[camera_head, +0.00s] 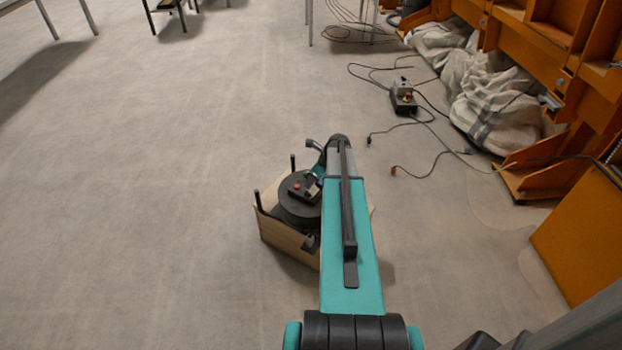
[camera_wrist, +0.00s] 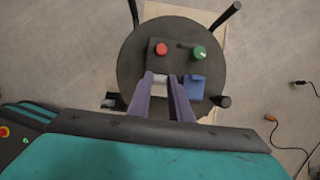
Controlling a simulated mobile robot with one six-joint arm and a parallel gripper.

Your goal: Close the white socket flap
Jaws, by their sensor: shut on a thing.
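The white socket flap (camera_wrist: 160,87) shows as a small pale piece on the round black panel, between the two fingers of my gripper (camera_wrist: 160,78). The fingers sit a little apart with the pale piece between them, and they hide part of it. How far the flap is tilted cannot be told. A blue socket cover (camera_wrist: 195,88) lies just right of the fingers. The black panel (camera_head: 293,210) sits on a wooden box in the head view, left of my teal arm, which hides its right part.
A red button (camera_wrist: 162,49) and a green knob (camera_wrist: 199,53) stand on the panel beyond the fingertips. Black posts (camera_wrist: 224,20) rise around it. Cables (camera_head: 420,165) lie on the floor to the right, near white sacks (camera_head: 490,105) and an orange frame. The floor to the left is clear.

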